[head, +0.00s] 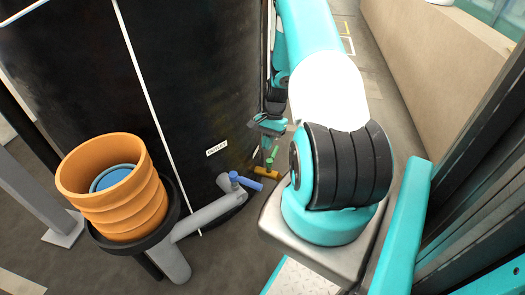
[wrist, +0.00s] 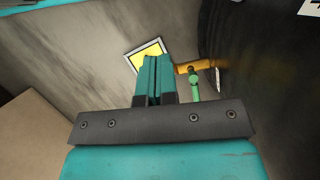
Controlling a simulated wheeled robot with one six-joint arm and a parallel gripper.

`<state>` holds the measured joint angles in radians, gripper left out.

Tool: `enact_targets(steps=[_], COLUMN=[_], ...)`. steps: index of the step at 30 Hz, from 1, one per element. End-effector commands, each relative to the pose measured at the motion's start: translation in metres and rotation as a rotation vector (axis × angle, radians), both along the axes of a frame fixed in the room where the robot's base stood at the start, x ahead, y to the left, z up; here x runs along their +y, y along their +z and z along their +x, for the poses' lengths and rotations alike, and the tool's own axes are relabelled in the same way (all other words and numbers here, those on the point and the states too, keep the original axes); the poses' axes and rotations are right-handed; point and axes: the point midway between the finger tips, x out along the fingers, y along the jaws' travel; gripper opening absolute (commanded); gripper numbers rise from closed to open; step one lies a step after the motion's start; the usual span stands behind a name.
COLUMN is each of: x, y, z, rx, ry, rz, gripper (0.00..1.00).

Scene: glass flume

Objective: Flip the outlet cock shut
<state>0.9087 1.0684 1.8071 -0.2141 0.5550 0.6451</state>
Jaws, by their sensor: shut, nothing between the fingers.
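A small plate (head: 217,147) on the dark tank carries lettering that looks like OUTLET. Below it a grey pipe (head: 205,215) carries a cock with a blue lever (head: 246,182), which points right. Right of that, a short orange pipe (head: 266,172) has a green lever (head: 271,158). In the wrist view the green lever (wrist: 194,87) stands crosswise to the orange pipe (wrist: 188,68). I cannot tell for certain which cock the plate marks. My gripper (head: 269,143) is shut and empty, close above the green lever; in the wrist view its fingers (wrist: 155,75) are left of it, apparently apart.
The black tank wall (head: 190,80) rises close beside the cocks. An orange ribbed cup (head: 115,190) with blue inside sits in a black ring at the left. A yellow square (wrist: 147,55) lies on the floor beyond my fingers. Open floor runs along a beige wall (head: 440,60).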

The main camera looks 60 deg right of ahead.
Motion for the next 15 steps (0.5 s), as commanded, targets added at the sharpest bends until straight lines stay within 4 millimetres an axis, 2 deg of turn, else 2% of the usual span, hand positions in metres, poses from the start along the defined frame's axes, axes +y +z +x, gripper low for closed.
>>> enact_targets(steps=[1, 12, 15], x=[0.005, 0.032, 0.049], y=[-0.012, -0.085, -0.081], z=[-0.001, -0.003, -0.005], rx=[0.003, 0.003, 0.000], ry=[0.003, 0.005, 0.005], rz=[0.004, 0.004, 0.002], gripper=[0.00, 0.00, 0.00])
